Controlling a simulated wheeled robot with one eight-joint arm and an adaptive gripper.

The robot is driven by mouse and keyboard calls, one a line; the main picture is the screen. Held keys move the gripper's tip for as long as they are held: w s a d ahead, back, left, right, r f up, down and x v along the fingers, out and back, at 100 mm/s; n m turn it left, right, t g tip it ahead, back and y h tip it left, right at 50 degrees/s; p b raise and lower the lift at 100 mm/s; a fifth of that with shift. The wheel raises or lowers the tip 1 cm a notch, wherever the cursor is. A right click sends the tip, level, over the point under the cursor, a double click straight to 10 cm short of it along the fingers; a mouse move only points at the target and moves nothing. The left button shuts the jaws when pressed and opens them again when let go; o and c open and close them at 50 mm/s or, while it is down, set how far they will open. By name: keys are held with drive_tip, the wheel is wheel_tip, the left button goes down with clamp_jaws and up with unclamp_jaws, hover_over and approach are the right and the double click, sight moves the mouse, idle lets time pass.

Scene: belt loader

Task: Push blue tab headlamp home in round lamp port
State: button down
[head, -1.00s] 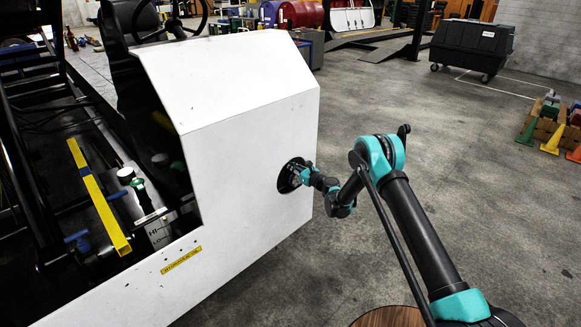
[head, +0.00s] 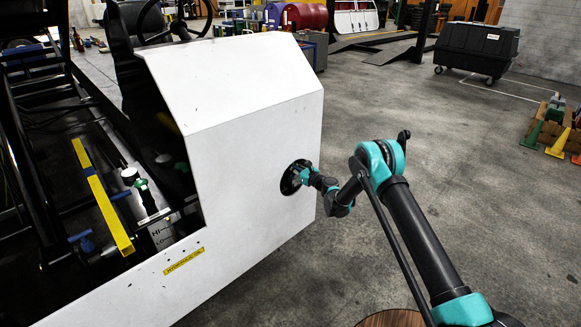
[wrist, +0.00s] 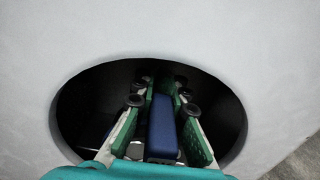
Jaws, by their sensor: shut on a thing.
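The round lamp port (head: 287,184) is a dark round opening in the white front panel of the belt loader (head: 240,130). In the wrist view the port (wrist: 75,110) surrounds my gripper's fingers. My gripper (wrist: 160,112) reaches into the opening, its green-padded fingers shut on a blue tab (wrist: 162,130). The headlamp body beyond the tab is hidden in the dark, so I cannot tell how deep it sits. In the head view my gripper (head: 297,178) is at the port and the tab is too small to make out.
Bare concrete floor (head: 430,200) lies to the right of the loader. A round wooden top (head: 390,318) shows at the bottom edge.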

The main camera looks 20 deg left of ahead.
sight(295, 177)
drive_tip(key=shift+x, duration=1.55)
drive_tip(key=c, duration=1.5)
unclamp_jaws()
drive_tip(key=shift+o, duration=0.2)
drive_tip(key=v, duration=1.2)
drive_tip(key=shift+c, duration=0.4)
drive_tip(key=shift+d, duration=0.25)
drive_tip(key=shift+c, duration=1.2)
drive_tip(key=d, duration=0.1)
drive_tip(key=s+d+n, duration=0.2)
drive_tip(key=d, duration=0.1)
drive_tip(key=shift+d+f, duration=0.1)
drive_tip(key=shift+f, duration=0.2)
clamp_jaws()
drive_tip(key=shift+x, duration=2.85)
